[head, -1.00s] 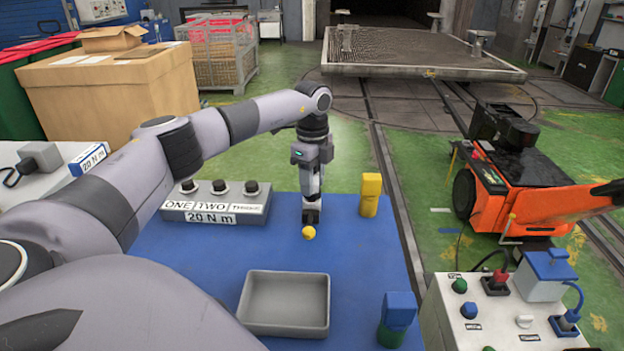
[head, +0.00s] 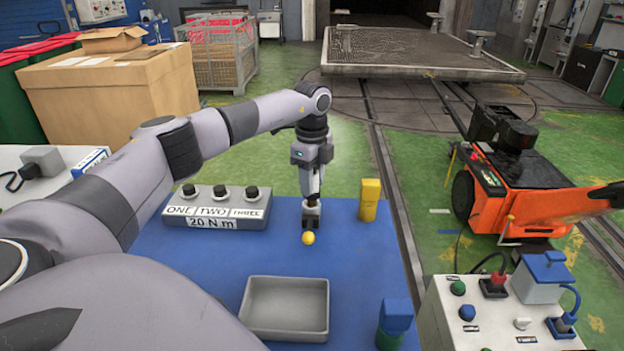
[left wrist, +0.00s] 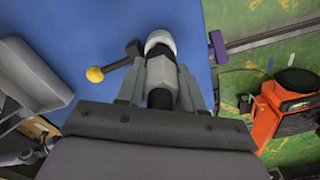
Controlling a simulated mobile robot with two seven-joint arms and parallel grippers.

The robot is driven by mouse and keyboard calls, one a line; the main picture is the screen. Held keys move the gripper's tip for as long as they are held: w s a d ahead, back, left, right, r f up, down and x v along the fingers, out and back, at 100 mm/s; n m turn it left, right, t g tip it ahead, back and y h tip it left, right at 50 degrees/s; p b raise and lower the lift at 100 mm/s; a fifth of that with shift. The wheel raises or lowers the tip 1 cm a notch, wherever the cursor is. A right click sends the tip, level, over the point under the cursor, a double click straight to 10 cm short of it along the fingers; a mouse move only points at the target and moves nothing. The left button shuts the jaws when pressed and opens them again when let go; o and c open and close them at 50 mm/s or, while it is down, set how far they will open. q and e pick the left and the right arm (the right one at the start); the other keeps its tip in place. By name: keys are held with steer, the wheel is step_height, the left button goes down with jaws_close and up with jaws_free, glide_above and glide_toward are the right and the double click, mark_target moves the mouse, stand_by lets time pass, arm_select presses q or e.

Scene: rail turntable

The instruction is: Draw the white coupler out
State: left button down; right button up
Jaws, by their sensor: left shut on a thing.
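My left gripper (head: 312,203) hangs over the blue table, pointing down, and is shut on a pale cylinder. In the left wrist view this cylinder (left wrist: 160,68) lies between the two fingers. It has a white rounded end and a dark band, and looks like the white coupler. A dark lever with a yellow ball (head: 308,238) is beside its far end; the ball also shows in the left wrist view (left wrist: 95,74). I cannot tell whether the cylinder is still seated in a dark mount below. My right gripper is not in view.
A grey tray (head: 287,335) lies in front of the gripper. A yellow block (head: 369,200) stands to the right, and a grey block marked ONE, TWO, THREE (head: 214,222) to the left. A blue-and-green piece (head: 394,318) stands near the front right. A plug panel (head: 470,340) is further right.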

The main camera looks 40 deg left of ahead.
arm_select(q)
steer(key=shift+r+p, duration=1.45)
steer(key=shift+r, duration=1.1)
steer(key=shift+r, duration=0.1)
steer(key=shift+r, duration=2.45)
steer(key=shift+d, duration=0.1)
